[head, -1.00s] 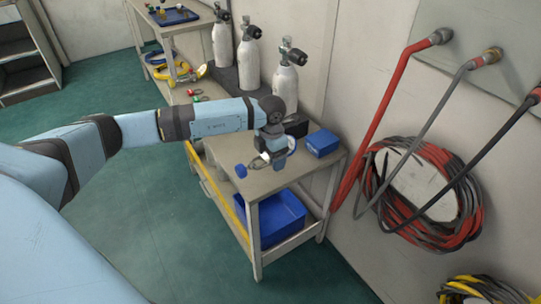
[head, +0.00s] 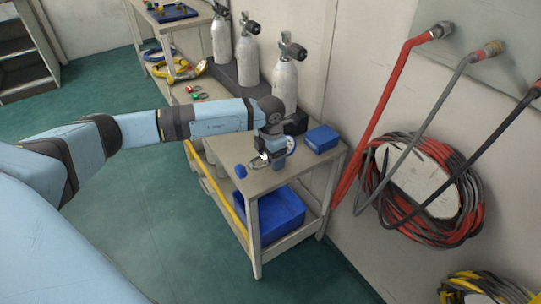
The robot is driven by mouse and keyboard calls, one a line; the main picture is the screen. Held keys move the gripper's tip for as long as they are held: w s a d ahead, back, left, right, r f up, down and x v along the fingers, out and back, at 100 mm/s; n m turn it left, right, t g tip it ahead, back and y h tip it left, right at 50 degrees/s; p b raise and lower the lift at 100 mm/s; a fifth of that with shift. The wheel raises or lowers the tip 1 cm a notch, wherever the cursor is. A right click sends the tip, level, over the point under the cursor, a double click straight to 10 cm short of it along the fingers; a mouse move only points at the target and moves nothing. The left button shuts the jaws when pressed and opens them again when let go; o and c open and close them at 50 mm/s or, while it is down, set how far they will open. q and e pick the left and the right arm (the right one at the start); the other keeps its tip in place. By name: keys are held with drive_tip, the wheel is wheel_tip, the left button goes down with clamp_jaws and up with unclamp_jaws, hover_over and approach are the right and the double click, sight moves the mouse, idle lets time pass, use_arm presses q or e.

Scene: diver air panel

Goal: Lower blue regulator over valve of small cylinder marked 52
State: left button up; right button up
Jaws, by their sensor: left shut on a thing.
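My left gripper (head: 270,153) points down over the near end of the bench and is shut on the blue regulator. Most of the regulator is hidden by the gripper. A round gauge with a blue rim (head: 291,144) shows on its right side, and a small blue knob (head: 240,171) shows to the lower left. White cylinders with black valves stand along the wall behind: a near one (head: 285,85), a middle one (head: 248,60) and a far one (head: 220,40). No number is readable on them. My right gripper is not in view.
A blue box (head: 321,139) sits on the bench (head: 305,165) right of the gripper. A blue bin (head: 275,215) is on the shelf below. Hoses (head: 376,130) run down the wall at right. Small fittings (head: 198,93) and a yellow item (head: 187,71) lie farther back.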

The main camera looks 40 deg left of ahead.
use_arm(q)
drive_tip(key=shift+r, duration=0.1)
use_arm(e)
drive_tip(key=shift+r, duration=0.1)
use_arm(q)
drive_tip(key=shift+f+b, duration=0.4)
drive_tip(key=shift+f, duration=0.8)
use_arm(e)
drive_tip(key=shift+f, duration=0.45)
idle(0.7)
use_arm(q)
drive_tip(key=o, duration=1.4)
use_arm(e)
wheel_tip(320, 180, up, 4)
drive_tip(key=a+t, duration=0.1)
use_arm(q)
wheel_tip(320, 180, up, 14)
drive_tip(key=p, duration=0.3)
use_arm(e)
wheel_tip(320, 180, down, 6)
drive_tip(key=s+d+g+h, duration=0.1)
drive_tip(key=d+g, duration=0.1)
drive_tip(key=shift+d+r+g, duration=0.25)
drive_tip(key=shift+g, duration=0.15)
